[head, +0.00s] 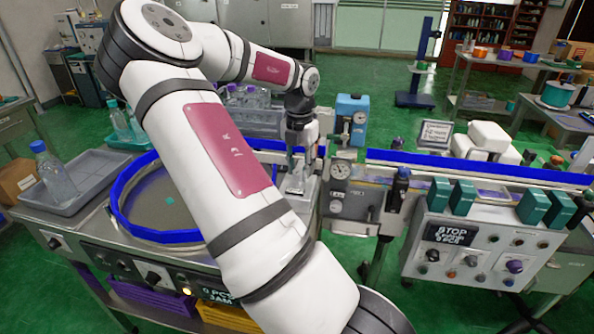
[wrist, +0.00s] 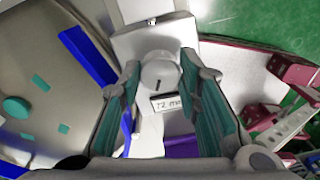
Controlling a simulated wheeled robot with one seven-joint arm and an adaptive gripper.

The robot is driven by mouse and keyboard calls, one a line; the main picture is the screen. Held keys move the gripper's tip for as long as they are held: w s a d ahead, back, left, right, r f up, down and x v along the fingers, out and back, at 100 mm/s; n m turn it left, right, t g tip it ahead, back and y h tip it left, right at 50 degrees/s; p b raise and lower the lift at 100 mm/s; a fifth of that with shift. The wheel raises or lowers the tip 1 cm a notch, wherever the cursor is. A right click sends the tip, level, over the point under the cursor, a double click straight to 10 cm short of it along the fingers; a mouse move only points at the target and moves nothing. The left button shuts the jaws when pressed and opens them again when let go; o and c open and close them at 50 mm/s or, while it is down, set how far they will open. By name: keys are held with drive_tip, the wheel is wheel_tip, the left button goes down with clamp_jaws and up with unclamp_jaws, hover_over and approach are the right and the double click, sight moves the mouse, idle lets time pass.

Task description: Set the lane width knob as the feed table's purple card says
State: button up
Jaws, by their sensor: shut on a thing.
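My gripper (wrist: 160,75) has its two teal-padded fingers on either side of a pale round knob (wrist: 160,68) with a short dark mark on its face, and is shut on it. A small white plate (wrist: 168,103) below the knob carries dark characters that look like "72 mm". A purple patch (wrist: 183,146) shows below the plate, between the fingers; I cannot tell if it is the card, and no writing on it is readable. In the head view my gripper (head: 297,165) points down at the grey unit between the round table and the conveyor.
A round feed table (head: 150,195) with a blue rim stands left of the gripper. Gauges (head: 340,169) and a blue box (head: 351,120) stand close on its right. A control panel (head: 480,250) with knobs and teal blocks is further right.

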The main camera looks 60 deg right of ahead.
sight(299, 171)
drive_tip(key=shift+f+m+b, duration=0.25)
drive_tip(key=shift+m+b, duration=1.25)
drive_tip(key=shift+b, duration=1.45)
drive_tip(key=shift+r+m+b, duration=0.2)
drive_tip(key=shift+m+b, duration=0.3)
drive_tip(key=shift+b, duration=0.75)
drive_tip(key=o, duration=1.1)
drive_tip(key=shift+o, duration=0.2)
drive_tip(key=shift+r, duration=0.1)
wheel_tip(299, 171, up, 7)
drive_tip(key=shift+r, duration=0.15)
